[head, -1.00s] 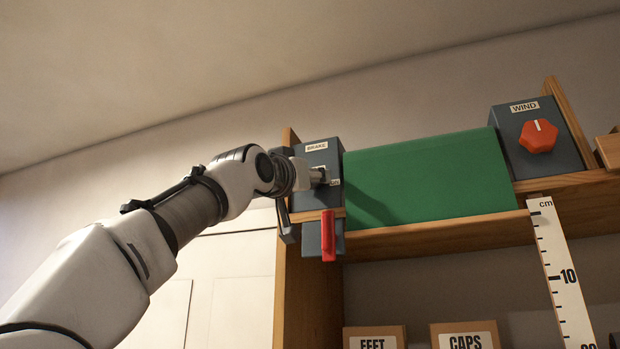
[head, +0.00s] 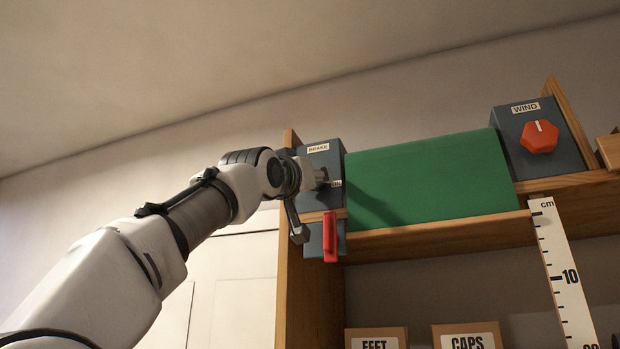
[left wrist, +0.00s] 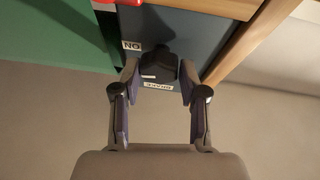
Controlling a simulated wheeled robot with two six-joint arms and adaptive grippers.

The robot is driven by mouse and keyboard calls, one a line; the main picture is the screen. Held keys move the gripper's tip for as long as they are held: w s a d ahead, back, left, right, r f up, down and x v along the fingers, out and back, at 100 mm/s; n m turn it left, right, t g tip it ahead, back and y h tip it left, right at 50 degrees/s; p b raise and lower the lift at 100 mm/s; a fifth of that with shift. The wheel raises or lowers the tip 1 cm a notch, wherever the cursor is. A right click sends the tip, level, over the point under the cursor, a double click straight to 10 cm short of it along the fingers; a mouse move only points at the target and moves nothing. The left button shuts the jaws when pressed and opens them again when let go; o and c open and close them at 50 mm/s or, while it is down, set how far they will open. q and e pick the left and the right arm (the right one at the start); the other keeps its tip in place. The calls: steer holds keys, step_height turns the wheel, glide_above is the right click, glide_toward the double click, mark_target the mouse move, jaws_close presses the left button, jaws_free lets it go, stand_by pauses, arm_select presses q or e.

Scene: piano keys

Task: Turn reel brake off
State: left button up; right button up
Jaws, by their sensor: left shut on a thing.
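The dark grey brake box (head: 331,158) with its BRAKE label (head: 318,149) stands at the left end of the wooden shelf. My left gripper (head: 321,178) is at the front of this box and hides its knob in the head view. In the left wrist view the black brake knob (left wrist: 159,65) sits between the two fingers of my left gripper (left wrist: 160,78), which are shut on it. The BRAKE label shows there upside down (left wrist: 158,87). An ON label (left wrist: 132,45) is beside the knob. A pale mark shows on the knob. My right gripper is in neither view.
A red lever (head: 330,238) hangs just below the brake box. A green panel (head: 430,180) lies to the right, then the WIND box (head: 522,165) with its orange knob (head: 539,136). A white ruler (head: 563,275) hangs below it. Open wall is at the left.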

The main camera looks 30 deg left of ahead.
arm_select(q)
steer(key=n+g+y+p, duration=0.1)
steer(key=n+g+y, duration=0.1)
steer(key=n, duration=0.5)
steer(key=n+g+y+p, duration=0.2)
steer(key=n+y, duration=0.1)
steer(key=n, duration=0.4)
steer(key=n+g+y+p, duration=0.2)
steer(key=n, duration=0.5)
steer(key=shift+w+d+r+y, duration=0.15)
steer(key=shift+d+r+y, duration=0.15)
steer(key=shift+r+y, duration=0.1)
steer(key=shift+f, duration=0.1)
steer(key=o, duration=0.9)
steer(key=shift+o, duration=1.1)
steer(key=shift+w, duration=0.2)
steer(key=shift+w+d+f, duration=0.15)
steer(key=shift+w+d, duration=0.05)
steer(key=shift+w, duration=0.05)
steer(key=shift+s+a, duration=0.1)
steer(key=shift+s, duration=0.1)
